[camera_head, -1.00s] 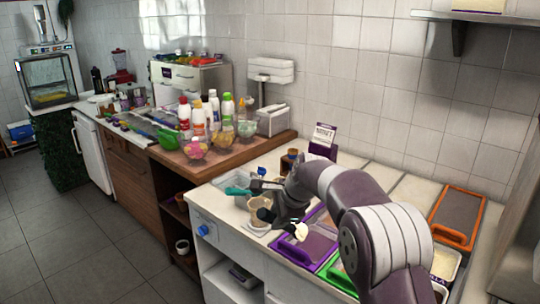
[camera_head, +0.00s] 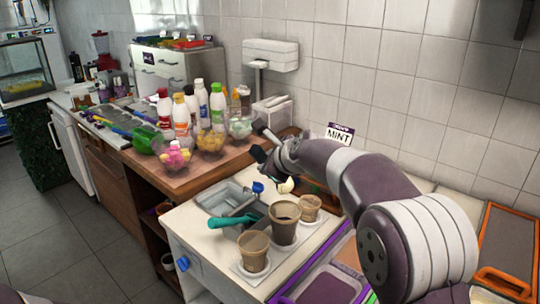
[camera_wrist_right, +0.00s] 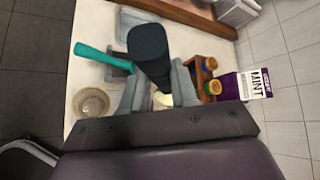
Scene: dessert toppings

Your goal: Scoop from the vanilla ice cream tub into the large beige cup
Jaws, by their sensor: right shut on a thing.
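My right gripper (camera_head: 270,165) is shut on the dark handle of a scoop, which also shows in the right wrist view as a thick black handle (camera_wrist_right: 150,55) between the fingers. A pale, cream-coloured lump (camera_head: 286,186) shows just under the gripper, apparently at the scoop's head; it also shows in the wrist view (camera_wrist_right: 163,98). The large beige cup (camera_head: 284,230) stands upright on the counter, below the gripper in the head view and apart from it. The vanilla tub cannot be made out now. My left gripper is not in view.
Two smaller beige cups (camera_head: 254,255) (camera_head: 309,208) stand beside the large one. A metal basin (camera_head: 215,198) with a teal-handled tool (camera_head: 232,220) is to their left. A mint sign (camera_head: 339,137) stands behind. Bottles and topping bowls crowd the wooden counter.

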